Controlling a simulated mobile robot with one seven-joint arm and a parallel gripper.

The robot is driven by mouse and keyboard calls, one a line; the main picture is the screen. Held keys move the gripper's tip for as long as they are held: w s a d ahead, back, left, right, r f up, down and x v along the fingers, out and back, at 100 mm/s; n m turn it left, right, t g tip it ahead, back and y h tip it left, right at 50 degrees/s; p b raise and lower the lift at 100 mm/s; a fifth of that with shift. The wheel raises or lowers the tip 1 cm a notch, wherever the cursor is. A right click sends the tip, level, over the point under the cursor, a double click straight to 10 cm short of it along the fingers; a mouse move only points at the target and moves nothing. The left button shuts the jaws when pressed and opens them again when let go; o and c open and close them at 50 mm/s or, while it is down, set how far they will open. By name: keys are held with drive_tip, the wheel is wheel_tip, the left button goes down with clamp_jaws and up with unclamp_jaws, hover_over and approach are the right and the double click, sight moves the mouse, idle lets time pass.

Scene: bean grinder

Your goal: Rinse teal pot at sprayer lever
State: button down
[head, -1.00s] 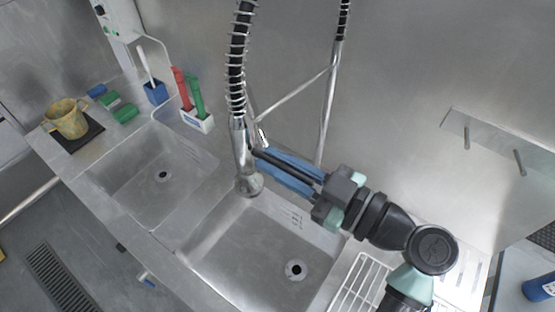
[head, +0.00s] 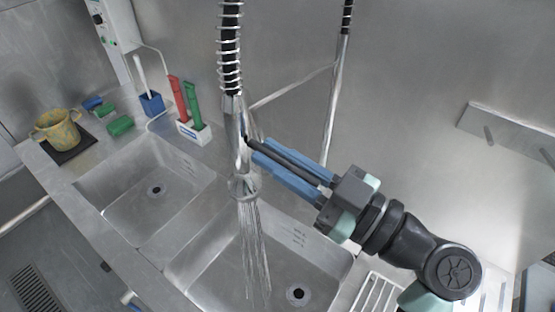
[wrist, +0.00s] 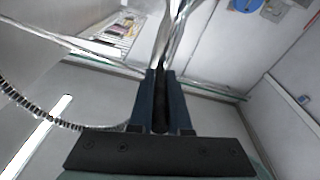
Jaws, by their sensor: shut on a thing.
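The sprayer (head: 234,125) hangs over the right sink, and water (head: 254,245) streams down from its round nozzle (head: 244,187). My gripper (head: 262,152) reaches in from the right with its blue fingers shut on the dark sprayer lever (wrist: 160,100), which lies between them. A two-handled pot (head: 58,128) stands upright at the far left on a dark mat (head: 72,152). It looks mottled yellow rather than teal, and no clearly teal pot shows. No pot is under the spray.
The left sink (head: 150,205) and right sink (head: 215,265) are empty of dishes. Green sponges (head: 120,125), a blue brush cup (head: 152,104) and a white holder (head: 193,132) stand along the back. A wire rack (head: 375,293) is at lower right.

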drive_tip(key=c, duration=0.9)
unclamp_jaws()
drive_tip(key=shift+o, duration=0.2)
drive_tip(key=shift+s+d, duration=0.1)
drive_tip(key=b+v, duration=0.5)
drive_tip(key=v, duration=0.7)
drive_tip(key=shift+s+d, duration=0.2)
drive_tip(key=shift+d, duration=0.1)
